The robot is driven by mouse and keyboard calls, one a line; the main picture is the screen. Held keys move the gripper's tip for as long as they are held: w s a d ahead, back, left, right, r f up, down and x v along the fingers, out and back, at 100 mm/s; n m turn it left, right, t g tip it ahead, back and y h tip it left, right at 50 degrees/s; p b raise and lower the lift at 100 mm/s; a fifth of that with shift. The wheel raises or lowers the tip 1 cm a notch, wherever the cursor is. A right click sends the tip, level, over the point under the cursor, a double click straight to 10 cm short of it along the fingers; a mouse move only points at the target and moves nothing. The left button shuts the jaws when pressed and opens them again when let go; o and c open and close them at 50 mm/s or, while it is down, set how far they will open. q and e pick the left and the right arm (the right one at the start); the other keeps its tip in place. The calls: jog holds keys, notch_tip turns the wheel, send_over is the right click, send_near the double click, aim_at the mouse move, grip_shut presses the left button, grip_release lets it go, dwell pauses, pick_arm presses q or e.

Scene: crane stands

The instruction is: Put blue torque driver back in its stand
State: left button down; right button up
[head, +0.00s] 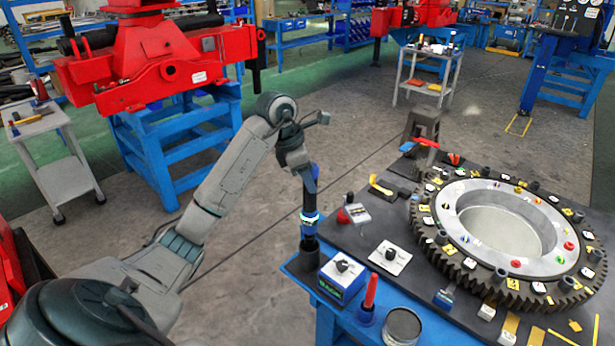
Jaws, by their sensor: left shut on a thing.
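My left gripper (303,163) is at the end of the grey arm, above the left corner of the workbench. It is shut on the blue torque driver (314,171), which hangs close to upright below the jaws. The driver's blue top shows beside the jaws, with a dark section below it. A blue band (309,217) and a dark cylinder (308,244) line up under it at the bench corner. I cannot tell whether the dark cylinder is the stand, or whether the driver is inside or just above it. My right gripper is not in view.
The workbench (290,268) holds a blue box with a knob (342,279), a red-handled tool in a blue base (368,296), a round tin (403,327) and a large toothed ring (450,275). A red crane stand (150,70) is behind my arm. Open floor lies left of the bench.

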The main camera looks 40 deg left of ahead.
pick_arm(q)
jog(key=shift+m, duration=0.3)
jog(key=shift+r+m, duration=0.1)
jog(key=shift+m, duration=0.2)
jog(key=shift+m+g+h+p, duration=0.3)
jog(key=shift+m+p, duration=0.1)
jog(key=shift+m, duration=0.2)
jog(key=shift+f, duration=0.25)
